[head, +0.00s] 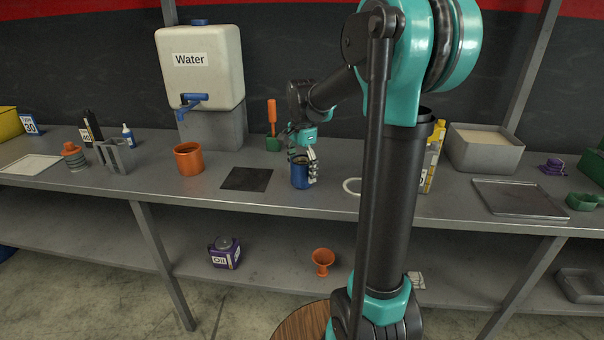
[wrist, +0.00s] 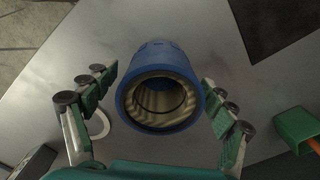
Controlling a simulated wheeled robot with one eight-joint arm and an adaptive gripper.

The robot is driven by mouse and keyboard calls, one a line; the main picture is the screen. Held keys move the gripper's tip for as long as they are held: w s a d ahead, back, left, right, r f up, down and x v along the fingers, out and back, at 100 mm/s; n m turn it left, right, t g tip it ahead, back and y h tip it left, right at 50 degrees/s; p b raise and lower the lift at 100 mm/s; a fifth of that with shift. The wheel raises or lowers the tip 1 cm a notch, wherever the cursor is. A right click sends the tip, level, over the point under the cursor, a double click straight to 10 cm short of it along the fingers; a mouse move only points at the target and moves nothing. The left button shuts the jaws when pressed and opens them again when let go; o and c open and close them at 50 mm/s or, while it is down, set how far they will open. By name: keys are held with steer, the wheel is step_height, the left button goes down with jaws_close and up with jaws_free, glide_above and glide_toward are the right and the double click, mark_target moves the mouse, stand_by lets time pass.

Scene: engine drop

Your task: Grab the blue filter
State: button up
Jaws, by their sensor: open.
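The blue filter (head: 301,175) stands upright on the grey workbench in the head view, right of a black mat. In the wrist view the blue filter (wrist: 160,62) shows its round open top with a pleated pale inside. My gripper (head: 304,160) is at the filter, its fingers down around the upper part. In the wrist view my gripper (wrist: 155,95) is open, with one finger left and one right of the filter. A gap shows on both sides. My arm hides part of the bench to the right.
On the bench (head: 350,152) stand an orange pot (head: 189,158), a black mat (head: 247,179), a green holder (head: 273,144) with an orange handle, and a white ring (head: 352,186). A water tank (head: 200,68) is behind. A metal tray (head: 518,200) lies at right.

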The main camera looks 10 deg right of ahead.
steer(key=shift+f, duration=0.75)
steer(key=shift+c, duration=0.4)
steer(key=c, duration=1.4)
